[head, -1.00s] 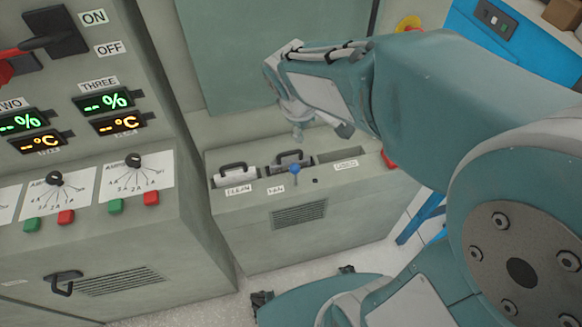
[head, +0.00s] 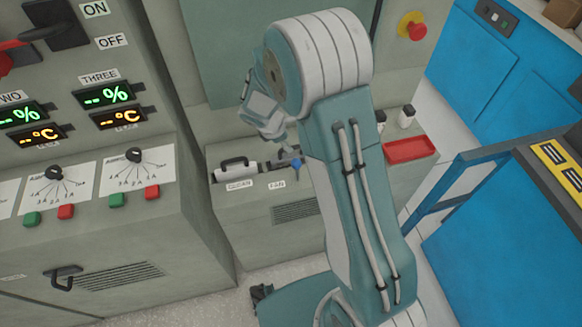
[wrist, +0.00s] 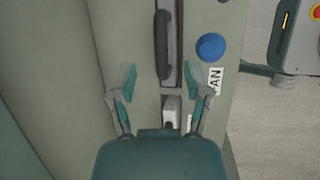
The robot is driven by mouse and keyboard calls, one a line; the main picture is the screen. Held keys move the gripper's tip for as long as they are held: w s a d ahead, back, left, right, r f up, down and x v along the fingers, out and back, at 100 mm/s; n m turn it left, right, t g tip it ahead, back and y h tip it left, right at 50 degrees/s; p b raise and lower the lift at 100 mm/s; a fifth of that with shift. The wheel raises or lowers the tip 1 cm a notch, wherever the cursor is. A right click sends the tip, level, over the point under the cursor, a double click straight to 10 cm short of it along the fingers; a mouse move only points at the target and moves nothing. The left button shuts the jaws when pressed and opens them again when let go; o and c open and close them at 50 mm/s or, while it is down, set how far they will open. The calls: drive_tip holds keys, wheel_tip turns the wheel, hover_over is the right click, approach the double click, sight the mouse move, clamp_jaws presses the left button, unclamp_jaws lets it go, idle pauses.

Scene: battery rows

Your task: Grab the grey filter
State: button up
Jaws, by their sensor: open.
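The grey filter with a dark handle (wrist: 165,45) sits in the slot by the FAN label. In the head view my arm and gripper mostly cover it. My gripper (wrist: 168,82) is open and empty; its two fingers stand either side of the slot line, at the filter's near end in the wrist view. In the head view my gripper (head: 286,146) hangs over the low cabinet at the FAN slot. A white filter (head: 232,173) with a dark handle lies in the CLEAN slot to the left; a pale end (wrist: 172,112) shows between my fingers.
A blue knob (wrist: 211,46) stands beside the FAN slot. A tall control cabinet (head: 150,215) is close on the left. A red tray (head: 410,149) lies on the cabinet's right side, with a red emergency button (head: 412,26) above. The slot further right is hidden by my arm.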

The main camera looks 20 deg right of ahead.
drive_tip(key=shift+w+f, duration=0.1)
drive_tip(key=shift+f, duration=0.5)
drive_tip(key=x, duration=0.5)
drive_tip(key=shift+d, duration=0.3)
drive_tip(key=shift+r, duration=0.1)
drive_tip(key=shift+a, duration=0.1)
clamp_jaws()
